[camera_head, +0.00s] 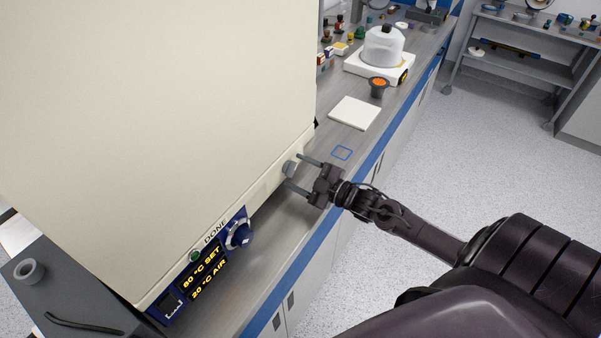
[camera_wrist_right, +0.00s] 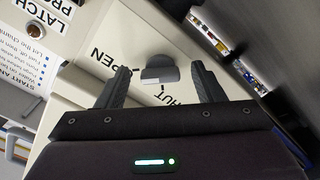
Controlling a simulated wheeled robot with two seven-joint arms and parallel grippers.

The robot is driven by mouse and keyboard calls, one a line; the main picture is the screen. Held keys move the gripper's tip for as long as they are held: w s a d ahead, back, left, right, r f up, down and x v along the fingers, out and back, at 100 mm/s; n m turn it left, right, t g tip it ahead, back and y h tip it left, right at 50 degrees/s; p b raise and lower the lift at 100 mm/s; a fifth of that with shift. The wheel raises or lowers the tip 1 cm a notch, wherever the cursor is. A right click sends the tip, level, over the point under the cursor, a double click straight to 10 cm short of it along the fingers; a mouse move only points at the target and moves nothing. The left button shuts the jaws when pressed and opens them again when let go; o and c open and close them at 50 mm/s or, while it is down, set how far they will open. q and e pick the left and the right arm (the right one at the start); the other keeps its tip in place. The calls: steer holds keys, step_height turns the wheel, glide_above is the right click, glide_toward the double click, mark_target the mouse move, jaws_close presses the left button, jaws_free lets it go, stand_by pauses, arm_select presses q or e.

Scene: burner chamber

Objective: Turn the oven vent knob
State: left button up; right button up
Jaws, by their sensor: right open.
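The oven vent knob (camera_head: 290,168) is a small grey knob on the lower part of the cream oven's (camera_head: 190,110) side facing my right arm. In the right wrist view the knob (camera_wrist_right: 160,72) sits on a pale panel between the labels OPEN and SHUT, with a tick mark by each. Which mark it points to I cannot tell. My right gripper (camera_head: 302,173) is open in front of the knob, one finger to each side, with gaps visible in the wrist view. The fingers do not grip it. My left gripper is not in view.
The grey bench (camera_head: 285,232) runs below. A white plate (camera_head: 355,113), an orange-topped cup (camera_head: 378,87) and a white appliance (camera_head: 380,65) stand farther back. The bench beside the gripper is clear.

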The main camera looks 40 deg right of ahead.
steer(key=b+v, duration=0.1)
steer(key=v, duration=0.6)
steer(key=shift+f, duration=0.1)
steer(key=shift+s+d+b, duration=0.15)
steer(key=shift+s+b, duration=0.15)
steer(key=shift+s, duration=0.1)
stand_by(0.3)
